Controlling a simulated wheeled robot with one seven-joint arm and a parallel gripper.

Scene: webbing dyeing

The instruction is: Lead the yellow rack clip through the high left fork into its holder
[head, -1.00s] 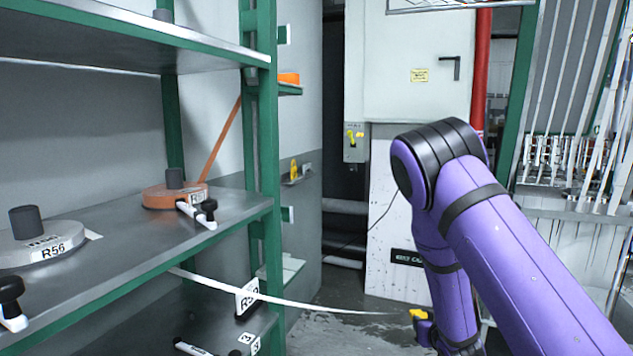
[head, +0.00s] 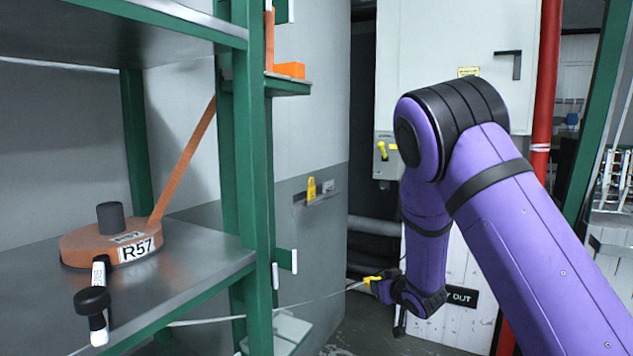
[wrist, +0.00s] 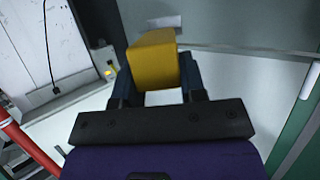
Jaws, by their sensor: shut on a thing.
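My gripper (head: 376,284) is shut on the yellow rack clip, which shows as a small yellow tip (head: 370,279) in the head view. In the wrist view the yellow clip (wrist: 152,60) sits between the dark fingers. A pale webbing band (head: 315,298) runs from the clip leftward, past the green rack post. A green bracket with two white upright pegs (head: 285,261), fork-like, stands on the post above the band. The band is not between these pegs. A wall bracket (head: 318,198) carries another yellow piece (head: 311,189). I cannot tell which part is the clip's holder.
The green rack post (head: 256,180) and metal shelf (head: 195,270) stand left. An orange roll marked R57 (head: 110,245) sends an orange band (head: 185,160) up behind the post. An orange block (head: 290,70) sits on a green ledge. A red pipe (head: 543,110) stands right.

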